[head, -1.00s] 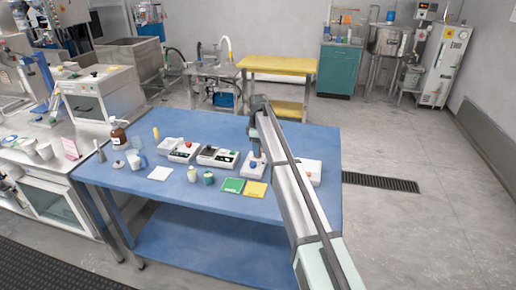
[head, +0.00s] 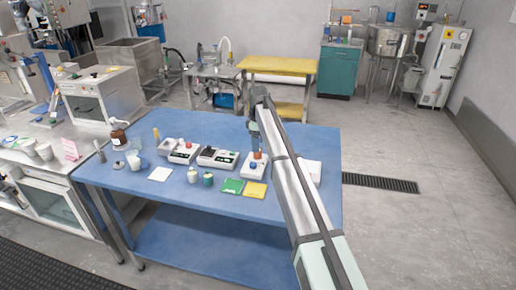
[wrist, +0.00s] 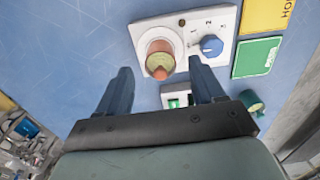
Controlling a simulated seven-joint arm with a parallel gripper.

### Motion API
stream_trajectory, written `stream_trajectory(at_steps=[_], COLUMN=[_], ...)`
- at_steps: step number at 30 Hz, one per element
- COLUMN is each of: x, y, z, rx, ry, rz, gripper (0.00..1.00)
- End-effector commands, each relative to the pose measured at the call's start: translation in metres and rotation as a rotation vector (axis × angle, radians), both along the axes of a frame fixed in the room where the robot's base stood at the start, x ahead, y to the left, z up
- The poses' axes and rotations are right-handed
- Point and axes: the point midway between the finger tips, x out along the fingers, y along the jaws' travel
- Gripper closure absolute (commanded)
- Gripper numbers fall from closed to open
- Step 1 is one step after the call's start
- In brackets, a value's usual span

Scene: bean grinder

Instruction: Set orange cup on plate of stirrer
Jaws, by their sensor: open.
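The orange cup (wrist: 159,62) stands on the round plate of a white stirrer (wrist: 190,25) with a blue knob. In the head view the cup (head: 258,155) shows on top of the right-hand stirrer (head: 246,169). My gripper (wrist: 160,67) is open. In the wrist view its two dark blue fingers lie apart, to the left and right of the cup, with a gap showing on each side. In the head view my gripper is above and behind the cup, and my arm hides part of that area.
Two more white devices (head: 217,156) stand to the left on the blue table (head: 200,190). Green (head: 232,186) and yellow (head: 256,190) cards lie in front. Two small jars (head: 208,179) stand nearby. A white box (head: 312,171) is right of my arm.

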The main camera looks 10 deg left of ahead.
Motion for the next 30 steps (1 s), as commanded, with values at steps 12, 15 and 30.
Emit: stream_trajectory(at_steps=[12,15,30], x=[0.001,0.0,0.0], y=[0.0,0.0,0.0], z=[0.071,0.08,0.087], rx=[0.001,0.0,0.0], ry=[-0.001,-0.001,0.0], rz=[0.0,0.0,0.0], gripper=[0.32,0.32,0.32])
